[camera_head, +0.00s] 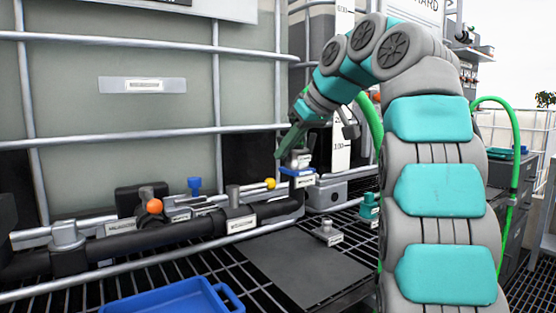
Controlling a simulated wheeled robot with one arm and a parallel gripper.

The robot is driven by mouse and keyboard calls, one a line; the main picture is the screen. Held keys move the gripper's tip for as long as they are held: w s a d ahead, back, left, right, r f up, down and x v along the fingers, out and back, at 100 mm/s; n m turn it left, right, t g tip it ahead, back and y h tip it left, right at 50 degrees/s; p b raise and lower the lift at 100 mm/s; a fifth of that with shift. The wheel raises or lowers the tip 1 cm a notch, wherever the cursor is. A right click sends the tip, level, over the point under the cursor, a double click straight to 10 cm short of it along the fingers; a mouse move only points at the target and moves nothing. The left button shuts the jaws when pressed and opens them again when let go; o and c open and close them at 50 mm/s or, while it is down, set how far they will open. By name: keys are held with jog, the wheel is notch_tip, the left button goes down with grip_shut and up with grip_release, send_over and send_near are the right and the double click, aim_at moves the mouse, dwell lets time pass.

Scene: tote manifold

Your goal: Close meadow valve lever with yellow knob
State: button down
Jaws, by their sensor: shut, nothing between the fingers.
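The yellow knob (270,184) sits on a lever by the right part of the dark pipe manifold (175,240). Its lever runs left from the knob, close above the pipe, and is partly hidden by a grey upright post. My gripper (281,154) is shut and empty, pointing down a little above and right of the yellow knob, apart from it. The labels on the pipe are too small to read with certainty, so I cannot tell which one says meadow.
An orange knob (153,206) and a blue handle (194,185) stand on the manifold to the left. A blue-and-grey fitting (298,177) is just below my gripper. A caged tank (120,110) rises behind.

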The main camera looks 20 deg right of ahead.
aim_at(252, 187)
jog(key=x, duration=0.8)
jog(key=shift+w+f+b, duration=0.2)
jog(key=shift+f+b, duration=0.1)
jog(key=shift+f, duration=0.05)
jog(key=shift+s, duration=0.1)
